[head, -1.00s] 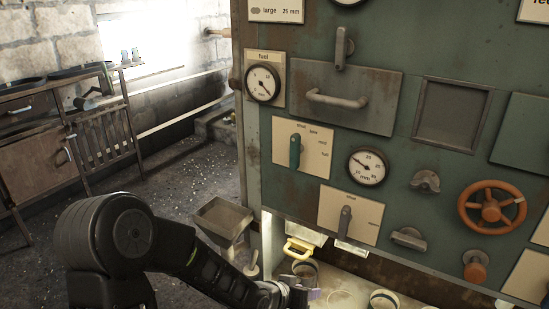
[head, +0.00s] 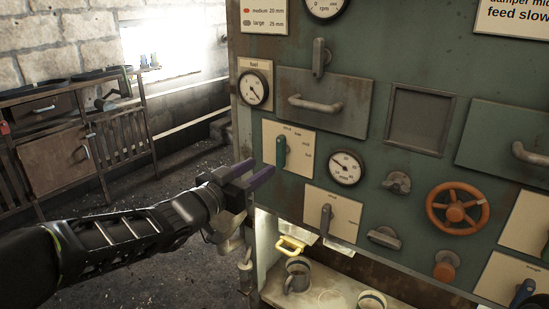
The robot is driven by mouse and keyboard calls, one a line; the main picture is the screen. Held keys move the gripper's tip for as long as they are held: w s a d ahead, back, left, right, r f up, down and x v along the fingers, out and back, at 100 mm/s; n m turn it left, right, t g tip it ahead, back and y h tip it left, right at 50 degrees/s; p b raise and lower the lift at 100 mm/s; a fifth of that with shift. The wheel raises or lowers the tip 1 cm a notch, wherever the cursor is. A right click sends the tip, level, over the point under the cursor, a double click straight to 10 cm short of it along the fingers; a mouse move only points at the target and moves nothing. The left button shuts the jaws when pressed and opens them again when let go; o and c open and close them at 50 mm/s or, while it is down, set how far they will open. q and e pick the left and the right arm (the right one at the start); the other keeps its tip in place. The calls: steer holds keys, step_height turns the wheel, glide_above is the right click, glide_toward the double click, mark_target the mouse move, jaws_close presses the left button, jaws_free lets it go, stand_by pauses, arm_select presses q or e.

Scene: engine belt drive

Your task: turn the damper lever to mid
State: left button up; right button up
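A teal lever (head: 281,152) stands upright on a cream plate (head: 302,168) marked shut, low, mid and full, on the green panel. It points up toward the shut mark; I take it as the damper lever, though no name on its plate is readable. My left gripper (head: 262,167) is just left of and below this lever, with its two purple fingers apart and nothing between them. Whether a fingertip touches the lever or plate I cannot tell. My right gripper is out of view.
A grey lever (head: 326,218) on another plate is below. Two dials (head: 253,88) (head: 346,167) and a drawer handle (head: 316,103) are near. An orange wheel (head: 457,208) is to the right. A sign (head: 513,15) reads partly "damper mid".

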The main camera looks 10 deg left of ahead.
mark_target(278, 155)
arm_select(q)
steer(key=p+x, duration=0.1)
steer(key=x, duration=0.6)
steer(key=shift+w, duration=0.25)
steer(key=shift+c, duration=0.3)
jaws_close()
